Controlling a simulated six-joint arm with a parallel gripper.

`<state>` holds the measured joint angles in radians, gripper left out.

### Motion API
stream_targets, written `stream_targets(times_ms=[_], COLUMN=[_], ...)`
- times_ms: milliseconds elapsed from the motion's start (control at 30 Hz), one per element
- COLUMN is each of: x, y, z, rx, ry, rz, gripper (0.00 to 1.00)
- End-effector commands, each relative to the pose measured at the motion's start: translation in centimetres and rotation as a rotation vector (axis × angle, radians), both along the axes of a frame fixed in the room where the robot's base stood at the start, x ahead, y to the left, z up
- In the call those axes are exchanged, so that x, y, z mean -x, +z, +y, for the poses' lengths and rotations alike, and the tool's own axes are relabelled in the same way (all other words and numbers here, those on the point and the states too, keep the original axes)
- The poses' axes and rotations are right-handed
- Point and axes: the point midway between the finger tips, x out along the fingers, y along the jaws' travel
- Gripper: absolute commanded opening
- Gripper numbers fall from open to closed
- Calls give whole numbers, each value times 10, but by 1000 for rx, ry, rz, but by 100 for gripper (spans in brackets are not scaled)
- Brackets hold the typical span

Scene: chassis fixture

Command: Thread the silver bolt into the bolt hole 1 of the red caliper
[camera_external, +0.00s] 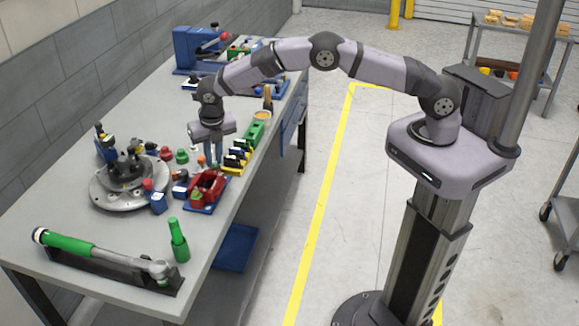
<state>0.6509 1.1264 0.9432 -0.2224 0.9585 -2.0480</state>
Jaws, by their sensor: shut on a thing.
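The red caliper (207,186) sits on a blue base near the right edge of the workbench. My gripper (213,164) points down just behind the caliper, close above it, beside the yellow and black holders. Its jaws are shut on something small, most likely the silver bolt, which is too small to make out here. Bolt hole 1 cannot be told apart at this size. I cannot tell whether the held thing touches the caliper.
A round metal fixture (130,184) stands left of the caliper. Yellow-black holders (237,160) and a green block (255,133) line the right edge. Small red and green parts stand behind the caliper.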

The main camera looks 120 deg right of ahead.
Motion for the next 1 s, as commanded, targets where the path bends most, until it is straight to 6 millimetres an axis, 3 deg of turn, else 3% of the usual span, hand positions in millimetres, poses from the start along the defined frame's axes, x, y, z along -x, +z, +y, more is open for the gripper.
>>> stream_targets(times_ms=[300, 767, 1000], x=[-2, -2, -4], y=[-2, -2, -4], z=[-1, -1, -1], rx=[0, 0, 1], ry=[-245, -302, -471], rz=[0, 0, 0], gripper=[0, 0, 0])
